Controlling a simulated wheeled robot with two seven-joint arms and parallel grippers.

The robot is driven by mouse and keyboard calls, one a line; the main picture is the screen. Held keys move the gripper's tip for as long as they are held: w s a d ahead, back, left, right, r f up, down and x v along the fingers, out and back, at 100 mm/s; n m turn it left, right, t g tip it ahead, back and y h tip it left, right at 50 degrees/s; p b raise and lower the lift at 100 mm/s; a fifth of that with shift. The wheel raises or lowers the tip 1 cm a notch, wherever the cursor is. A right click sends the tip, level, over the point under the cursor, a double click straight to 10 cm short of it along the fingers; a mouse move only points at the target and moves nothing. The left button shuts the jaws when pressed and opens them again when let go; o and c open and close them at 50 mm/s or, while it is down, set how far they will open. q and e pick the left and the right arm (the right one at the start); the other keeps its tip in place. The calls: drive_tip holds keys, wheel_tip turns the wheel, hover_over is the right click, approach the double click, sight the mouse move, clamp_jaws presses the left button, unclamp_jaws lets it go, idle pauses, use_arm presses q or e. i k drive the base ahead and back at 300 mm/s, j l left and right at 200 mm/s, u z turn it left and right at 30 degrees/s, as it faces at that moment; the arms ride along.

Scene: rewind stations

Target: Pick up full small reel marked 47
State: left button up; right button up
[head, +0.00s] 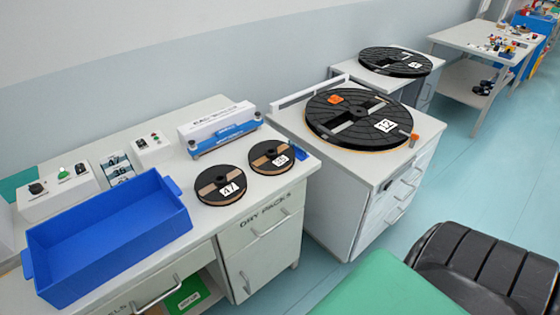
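A small dark reel marked 47 (207,200) lies flat on the grey-white workbench (215,222), right of the blue bin. Its white label faces up and its side looks full and brown. A second small reel (262,168) lies just behind and to the right of it, with a white label too small to read for certain. The two reels lie close together. Neither of my grippers shows in the head view.
An empty blue bin (110,232) stands left of the reels. A white sealing device (218,125) is behind them, and control boxes (65,187) stand at the back left. A large reel (330,122) lies on the cabinet to the right, with another large reel (385,58) behind.

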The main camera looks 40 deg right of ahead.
sight(219, 186)
drive_tip(key=i+j, duration=0.1)
drive_tip(key=j, duration=0.3)
drive_tip(key=j+z, duration=0.25)
drive_tip(key=z, duration=0.25)
drive_tip(key=i+j+z, duration=0.1)
drive_tip(key=j+z, duration=0.15)
drive_tip(key=z, duration=0.25)
